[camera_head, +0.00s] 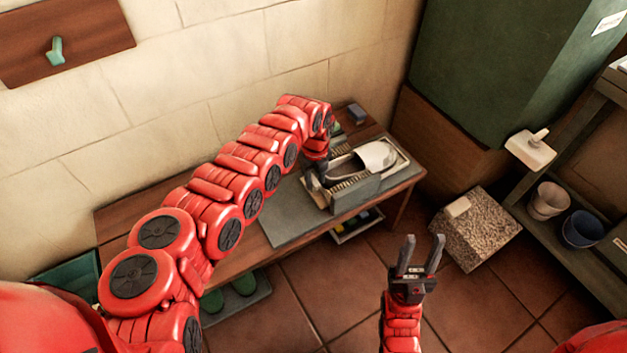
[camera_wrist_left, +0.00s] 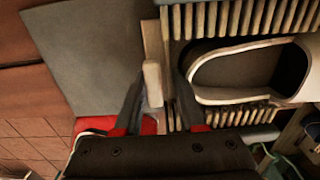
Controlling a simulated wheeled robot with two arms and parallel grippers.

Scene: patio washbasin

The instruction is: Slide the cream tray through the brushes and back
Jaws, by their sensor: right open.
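The cream tray (camera_head: 403,160) lies on the bench between two rows of brushes (camera_head: 345,187), with a pale slip-on shoe (camera_head: 376,155) on it. In the left wrist view the bristles (camera_wrist_left: 240,18) run along both sides of the shoe (camera_wrist_left: 240,70). A cream upright handle (camera_wrist_left: 152,85) stands at the tray's near end. My left gripper (camera_head: 316,178) is at that end. Its fingers (camera_wrist_left: 160,75) are apart, one on each side of the handle, with a visible gap on the right side. My right gripper (camera_head: 423,242) is open and empty, out over the floor.
A grey mat (camera_head: 290,215) covers the bench left of the brushes and is clear. A dark block (camera_head: 357,112) sits at the bench's back. A speckled stone block (camera_head: 475,230) stands on the floor at right. A shelf with pots (camera_head: 548,200) is further right.

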